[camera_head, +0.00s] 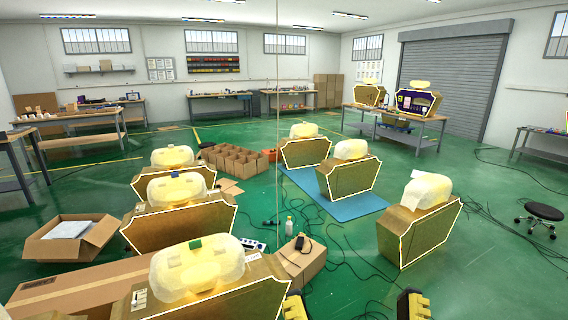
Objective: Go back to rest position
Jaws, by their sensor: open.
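Several gold-brown perfume machines with pale, rounded tops and white-edged fronts stand about the room. The nearest machine (225,300) is at the bottom left, with two more, a middle one (185,228) and a farther one (200,176), behind it. On the right side stand a near machine (415,235), one on a blue mat (348,179) and one behind it (305,152). A purple-fronted machine (415,103) sits on a far table.
An open carton (45,245) lies at left; a divided box (240,162) stands mid-floor. A small box (300,262) and dark cables clutter the centre. A stool (542,212) is at right. Green floor shows between.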

